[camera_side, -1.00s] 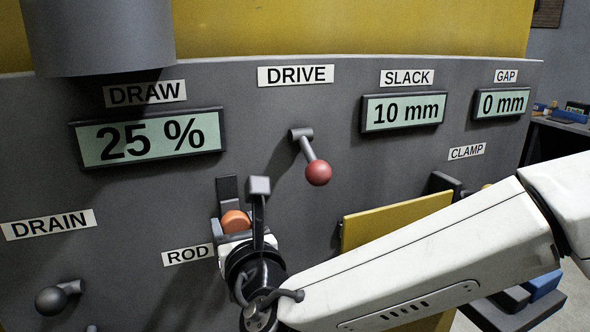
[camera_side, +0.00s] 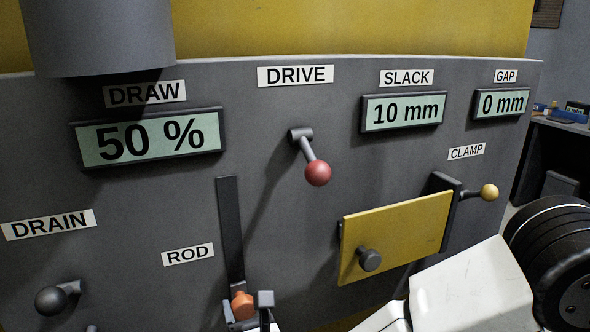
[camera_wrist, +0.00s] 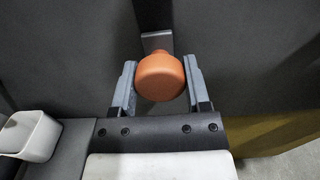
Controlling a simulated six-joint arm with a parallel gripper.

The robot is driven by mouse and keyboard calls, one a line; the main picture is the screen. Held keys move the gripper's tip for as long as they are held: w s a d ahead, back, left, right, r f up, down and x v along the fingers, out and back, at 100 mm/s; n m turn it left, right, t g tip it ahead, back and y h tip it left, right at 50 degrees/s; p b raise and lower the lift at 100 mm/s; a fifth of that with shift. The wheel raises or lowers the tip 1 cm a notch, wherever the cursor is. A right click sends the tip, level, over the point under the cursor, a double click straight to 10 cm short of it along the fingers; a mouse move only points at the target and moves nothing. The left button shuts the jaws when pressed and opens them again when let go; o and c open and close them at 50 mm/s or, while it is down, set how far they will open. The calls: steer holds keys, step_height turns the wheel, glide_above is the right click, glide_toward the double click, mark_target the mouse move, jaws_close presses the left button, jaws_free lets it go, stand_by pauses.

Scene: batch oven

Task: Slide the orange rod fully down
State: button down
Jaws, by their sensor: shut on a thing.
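The orange rod (camera_side: 242,305) is a rounded orange knob on a dark vertical slot (camera_side: 230,230) to the right of the ROD label (camera_side: 188,255). It is low in the side view, and the slot's bottom end is out of sight. My gripper (camera_side: 247,318) is at the bottom edge of the side view, with its fingers on either side of the knob. In the wrist view, the orange knob (camera_wrist: 160,76) sits between the two grey fingers of my gripper (camera_wrist: 158,88), which is shut on it. The DRAW display (camera_side: 150,138) reads 50 %.
The red-knobbed DRIVE lever (camera_side: 318,173) is above and right of the slot. A yellow panel (camera_side: 395,236) with a dark knob is at right, beside the yellow-tipped CLAMP lever (camera_side: 489,192). The DRAIN lever (camera_side: 52,300) is at left. A white container (camera_wrist: 31,136) shows in the wrist view.

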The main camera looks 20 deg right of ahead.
steer(key=shift+s+f, duration=0.1)
steer(key=shift+f, duration=0.35)
steer(key=shift+c, duration=1.2)
jaws_free()
steer(key=shift+o, duration=0.9)
steer(key=shift+r, duration=0.2)
steer(key=s, duration=0.7)
steer(key=shift+s, duration=0.35)
